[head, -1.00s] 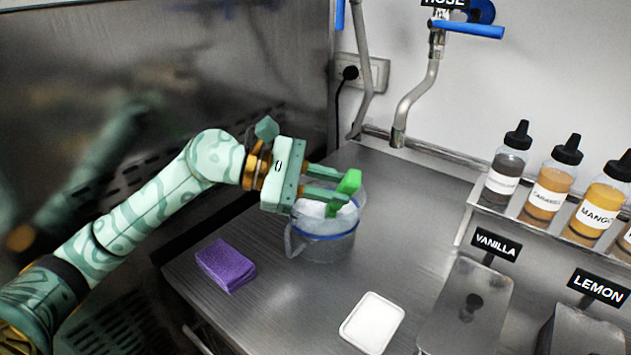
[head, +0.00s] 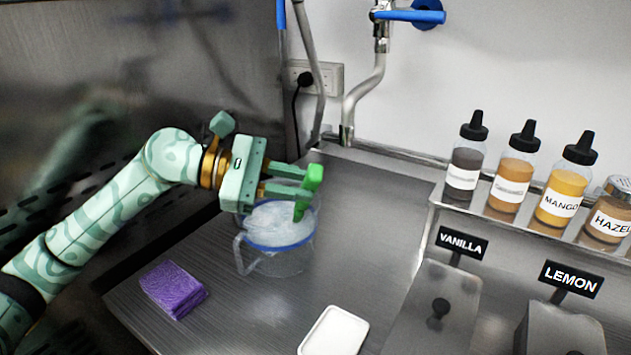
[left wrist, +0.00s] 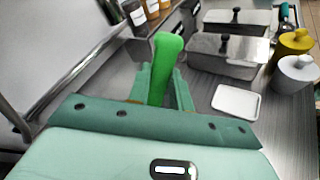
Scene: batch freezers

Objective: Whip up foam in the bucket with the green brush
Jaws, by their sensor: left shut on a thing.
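The clear bucket (head: 279,262) with a blue band and a side handle stands on the steel counter, with white foam (head: 277,224) inside. My left gripper (head: 300,182) is above the bucket and shut on the green brush (head: 308,190). The brush points down into the bucket's mouth, and its lower end is at the foam. In the left wrist view the green brush (left wrist: 164,68) stands between the fingers and hides the bucket behind it. My right gripper is not in view.
A purple sponge (head: 173,289) lies left of the bucket and a white tray (head: 334,332) at the front. Sauce bottles (head: 511,174) stand on a raised shelf at right, above lidded tubs (head: 437,305). A tap pipe (head: 362,95) hangs behind. The counter right of the bucket is clear.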

